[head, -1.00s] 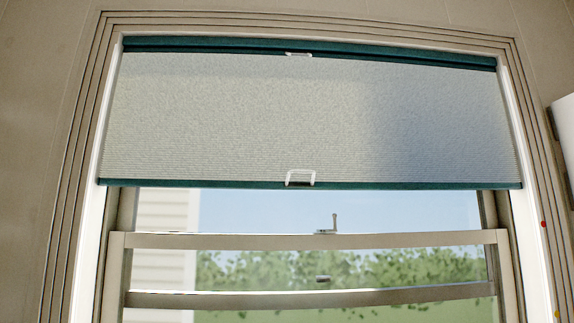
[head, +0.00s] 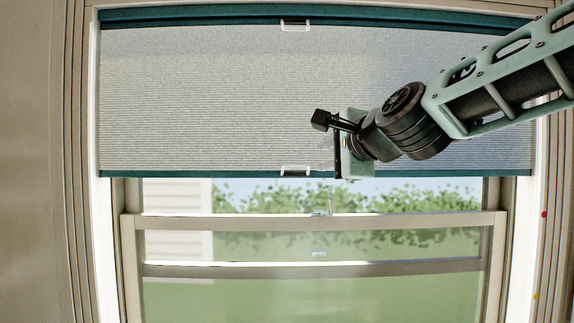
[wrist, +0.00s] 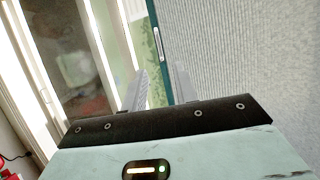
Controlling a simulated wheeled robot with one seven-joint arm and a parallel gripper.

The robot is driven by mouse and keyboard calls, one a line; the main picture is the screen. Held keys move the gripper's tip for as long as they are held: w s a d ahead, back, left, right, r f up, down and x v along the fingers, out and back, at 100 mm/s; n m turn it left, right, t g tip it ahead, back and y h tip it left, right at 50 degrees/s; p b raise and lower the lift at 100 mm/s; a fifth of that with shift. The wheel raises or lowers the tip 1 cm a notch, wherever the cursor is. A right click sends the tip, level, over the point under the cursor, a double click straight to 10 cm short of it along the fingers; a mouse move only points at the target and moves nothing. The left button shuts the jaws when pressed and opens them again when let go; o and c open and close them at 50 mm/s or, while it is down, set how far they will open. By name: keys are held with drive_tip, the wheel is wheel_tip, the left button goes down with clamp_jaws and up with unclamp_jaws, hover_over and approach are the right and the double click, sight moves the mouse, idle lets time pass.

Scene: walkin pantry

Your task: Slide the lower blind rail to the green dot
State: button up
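The lower blind rail (head: 220,174) is a thin teal bar along the bottom of the pale pleated shade, above the window's middle crossbar. Its small white handle (head: 295,171) sits near its middle. In the wrist view the rail (wrist: 164,75) runs steeply, with the handle (wrist: 157,43) beyond the fingertips. My gripper (wrist: 160,71) is open and empty, its two fingers apart with the rail seen between them, farther off. In the head view my gripper is in front of the shade, right of the handle. No green dot is visible in either view.
A red dot (head: 544,214) and a yellow dot (head: 536,297) mark the right window frame. The upper teal rail (head: 200,18) has its own handle (head: 295,25). A sash latch (head: 320,212) stands on the window crossbar (head: 400,223) below the shade.

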sight(297, 167)
drive_tip(key=p+x, duration=0.1)
drive_tip(key=x, duration=1.4)
drive_tip(key=shift+w+a+f, duration=0.2)
drive_tip(key=shift+w+a, duration=0.05)
drive_tip(key=shift+w, duration=0.1)
drive_tip(key=shift+c, duration=0.3)
clamp_jaws()
